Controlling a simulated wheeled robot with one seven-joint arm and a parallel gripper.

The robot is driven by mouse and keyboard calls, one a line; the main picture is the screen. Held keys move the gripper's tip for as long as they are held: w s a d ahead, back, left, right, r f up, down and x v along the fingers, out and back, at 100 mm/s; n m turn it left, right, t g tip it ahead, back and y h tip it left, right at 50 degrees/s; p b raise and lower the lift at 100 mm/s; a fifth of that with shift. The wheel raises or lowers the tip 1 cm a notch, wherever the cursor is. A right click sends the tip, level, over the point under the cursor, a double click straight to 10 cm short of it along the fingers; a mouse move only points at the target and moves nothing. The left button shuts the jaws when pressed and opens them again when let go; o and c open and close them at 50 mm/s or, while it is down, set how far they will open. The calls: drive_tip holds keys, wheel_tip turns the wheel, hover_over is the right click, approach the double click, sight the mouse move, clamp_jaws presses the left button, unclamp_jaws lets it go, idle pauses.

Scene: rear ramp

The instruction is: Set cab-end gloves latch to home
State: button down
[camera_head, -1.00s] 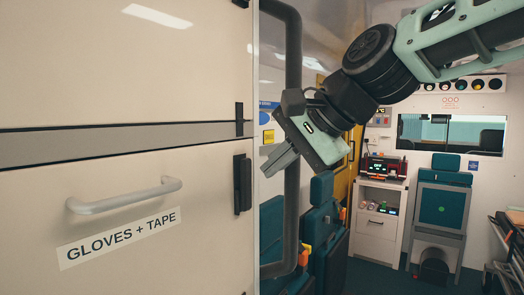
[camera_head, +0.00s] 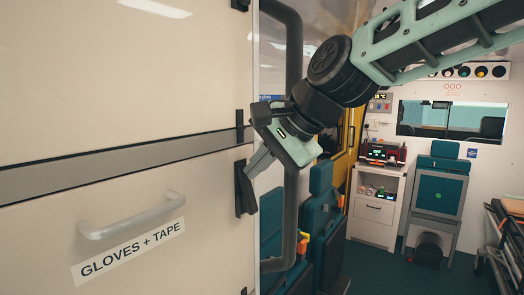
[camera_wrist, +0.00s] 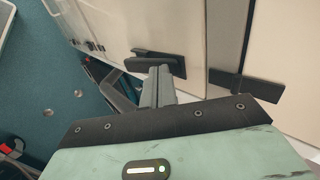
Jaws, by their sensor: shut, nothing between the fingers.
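The cream drawer or door front labelled GLOVES + TAPE (camera_head: 130,251) fills the left of the head view. Its black latch (camera_head: 241,190) sits at the right edge, level with the grey handle. The lever looks tilted from its upright backing plate. My gripper (camera_head: 256,166) is shut and empty, its fingertips at the latch's upper part. In the wrist view, the fingers (camera_wrist: 159,78) point at the latch (camera_wrist: 150,61) and overlap its edge. They look in contact or very close; I cannot tell which.
A grey bowed handle (camera_head: 130,215) sticks out of the front. A dark vertical grab rail (camera_head: 293,215) stands just right of the latch. Another black latch (camera_wrist: 245,86) shows at right in the wrist view. Blue seats (camera_head: 322,215) and a white cabinet (camera_head: 374,205) stand beyond.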

drive_tip(key=shift+r+p, duration=0.5)
drive_tip(key=shift+r, duration=0.3)
drive_tip(key=shift+d, duration=0.1)
